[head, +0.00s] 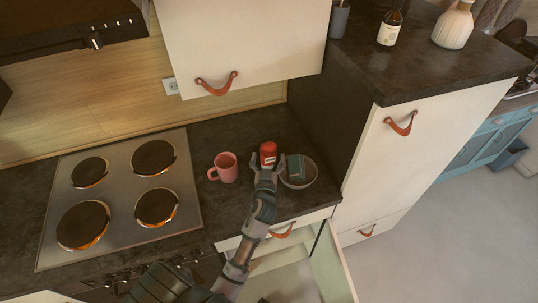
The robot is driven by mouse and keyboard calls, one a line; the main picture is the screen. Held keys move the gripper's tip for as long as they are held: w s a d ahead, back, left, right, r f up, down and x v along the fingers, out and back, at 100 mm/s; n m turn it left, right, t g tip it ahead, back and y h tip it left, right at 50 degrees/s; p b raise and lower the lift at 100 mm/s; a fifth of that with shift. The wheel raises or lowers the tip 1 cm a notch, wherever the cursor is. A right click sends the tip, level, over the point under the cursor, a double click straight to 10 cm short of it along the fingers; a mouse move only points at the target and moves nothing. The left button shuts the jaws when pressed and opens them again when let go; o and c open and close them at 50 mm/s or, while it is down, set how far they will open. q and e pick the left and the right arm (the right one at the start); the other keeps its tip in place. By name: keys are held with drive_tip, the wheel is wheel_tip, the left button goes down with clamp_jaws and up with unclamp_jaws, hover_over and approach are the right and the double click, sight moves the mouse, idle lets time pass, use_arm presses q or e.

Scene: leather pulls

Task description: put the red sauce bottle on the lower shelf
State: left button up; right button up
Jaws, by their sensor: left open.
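The red sauce bottle (268,148) stands on the dark counter (235,135), between a pink mug and a bowl. My left gripper (267,163) is at the bottle from the near side, its fingers open to either side of the bottle's lower part. I cannot tell whether the fingers touch it. Below the counter, a white compartment (333,265) stands open at the front; I cannot make out a lower shelf in it. My right gripper is not in view.
The pink mug (229,170) is close on the left. A bowl (309,174) holding a green sponge-like block (295,168) is close on the right. A stove (120,190) lies to the left. A wall cabinet (240,40) hangs above; a tall cabinet (400,150) stands right.

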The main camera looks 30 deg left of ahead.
sight(268, 150)
use_arm(q)
drive_tip(key=p+x, duration=0.1)
drive_tip(key=x, duration=0.4)
drive_tip(key=shift+w+a+r, duration=0.1)
drive_tip(key=shift+a, duration=0.1)
drive_tip(key=shift+w+a, duration=0.2)
drive_tip(key=shift+d, duration=0.2)
drive_tip(key=c, duration=0.8)
